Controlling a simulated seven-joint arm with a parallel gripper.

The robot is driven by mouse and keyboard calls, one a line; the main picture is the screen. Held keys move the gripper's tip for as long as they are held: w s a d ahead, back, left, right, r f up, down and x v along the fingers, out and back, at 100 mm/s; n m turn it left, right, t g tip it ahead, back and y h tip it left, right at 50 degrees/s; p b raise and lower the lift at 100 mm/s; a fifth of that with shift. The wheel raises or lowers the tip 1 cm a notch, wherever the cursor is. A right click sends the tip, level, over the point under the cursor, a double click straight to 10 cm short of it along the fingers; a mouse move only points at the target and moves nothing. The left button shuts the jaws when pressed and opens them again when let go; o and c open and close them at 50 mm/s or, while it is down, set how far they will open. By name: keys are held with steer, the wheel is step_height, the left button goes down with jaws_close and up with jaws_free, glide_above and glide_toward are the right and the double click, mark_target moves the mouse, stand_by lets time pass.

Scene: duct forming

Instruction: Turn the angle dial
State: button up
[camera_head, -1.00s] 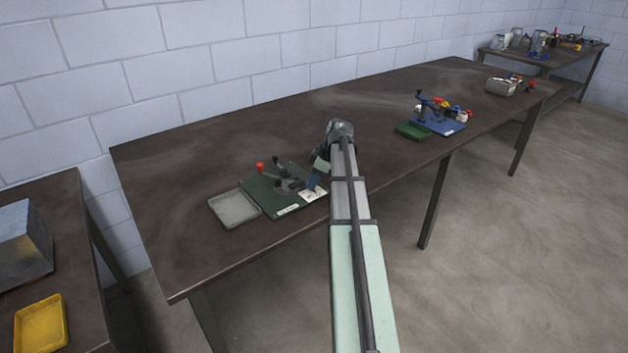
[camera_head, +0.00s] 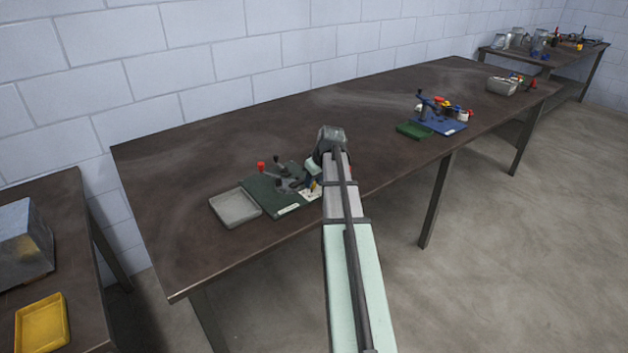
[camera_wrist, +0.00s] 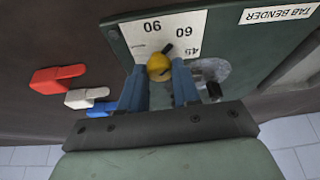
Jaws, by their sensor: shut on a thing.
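The angle dial has a yellow knob (camera_wrist: 159,67) with a short black pointer, on a white plate (camera_wrist: 150,35) marked 90, 60 and 45. In the wrist view the pointer aims between 90 and 60. The plate sits on the dark green tab bender board (camera_head: 268,198), whose label shows in the wrist view. My gripper (camera_wrist: 161,76) is shut on the knob, with one blue finger on each side of it. In the head view my gripper (camera_head: 314,178) is at the right end of the board, and my arm hides part of it.
A grey tray (camera_head: 235,208) lies left of the board. A red-knobbed lever (camera_head: 261,167) stands on the board's far side. Red (camera_wrist: 57,78), white (camera_wrist: 87,96) and blue (camera_wrist: 104,108) pieces lie beside the board. A blue fixture (camera_head: 440,118) and green tray (camera_head: 414,130) stand farther right.

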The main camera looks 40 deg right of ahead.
stand_by(0.4)
steer(key=o, duration=1)
steer(key=shift+o, duration=0.2)
steer(key=v, duration=1.4)
steer(key=shift+w+f, duration=0.1)
